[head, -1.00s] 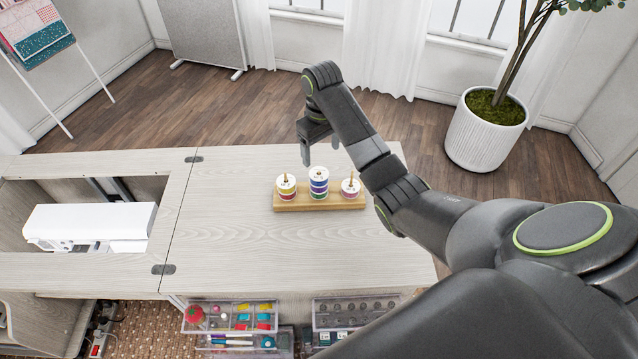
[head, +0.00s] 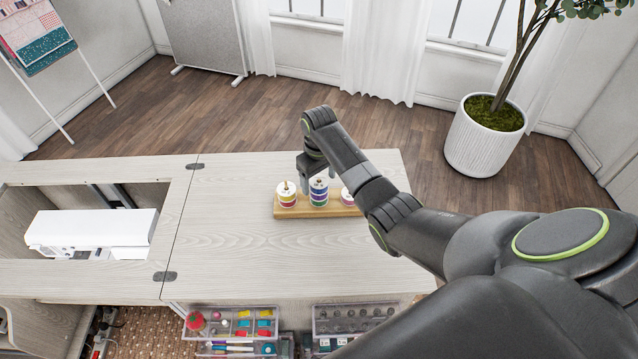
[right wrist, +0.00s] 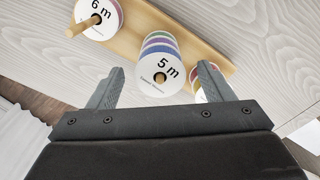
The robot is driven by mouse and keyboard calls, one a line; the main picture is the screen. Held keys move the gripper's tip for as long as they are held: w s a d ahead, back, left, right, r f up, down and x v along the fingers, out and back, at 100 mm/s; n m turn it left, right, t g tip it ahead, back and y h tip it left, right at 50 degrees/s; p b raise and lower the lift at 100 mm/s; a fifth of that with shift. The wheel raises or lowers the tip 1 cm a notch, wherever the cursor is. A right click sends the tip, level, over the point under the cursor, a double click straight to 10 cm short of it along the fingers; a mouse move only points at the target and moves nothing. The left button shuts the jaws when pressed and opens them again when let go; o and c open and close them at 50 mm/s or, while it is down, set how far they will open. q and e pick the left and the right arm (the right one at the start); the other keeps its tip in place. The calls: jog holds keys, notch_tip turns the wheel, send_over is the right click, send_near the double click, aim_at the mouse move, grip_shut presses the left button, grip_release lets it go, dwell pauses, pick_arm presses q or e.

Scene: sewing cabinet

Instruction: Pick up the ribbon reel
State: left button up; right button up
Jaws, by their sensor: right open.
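Ribbon reels are stacked on pegs of a wooden stand (head: 290,213) on the cabinet top. The left stack (head: 286,195) has a white top reel, marked "6 m" in the right wrist view (right wrist: 85,20). The middle stack (head: 318,194) is taller, and its top reel is marked "5 m" in the right wrist view (right wrist: 160,74). The right stack (head: 347,197) is partly hidden by my arm. My right gripper (head: 318,178) is open above the middle stack. In the right wrist view its fingers (right wrist: 160,85) point toward the "5 m" reel, one on each side. My left gripper is not in view.
The pale cabinet top (head: 230,240) is clear around the stand. A white sewing machine (head: 92,230) sits in the opening at left. Open clear drawers (head: 235,322) with sewing supplies are below the front edge. A potted plant (head: 485,135) stands behind at right.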

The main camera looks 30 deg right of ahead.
jog(key=shift+c, duration=0.4)
jog(key=c, duration=1)
jog(key=shift+o, duration=0.2)
notch_tip(320, 180, up, 10)
jog(key=b, duration=0.1)
jog(key=shift+f+b, duration=0.4)
jog(key=shift+b, duration=0.1)
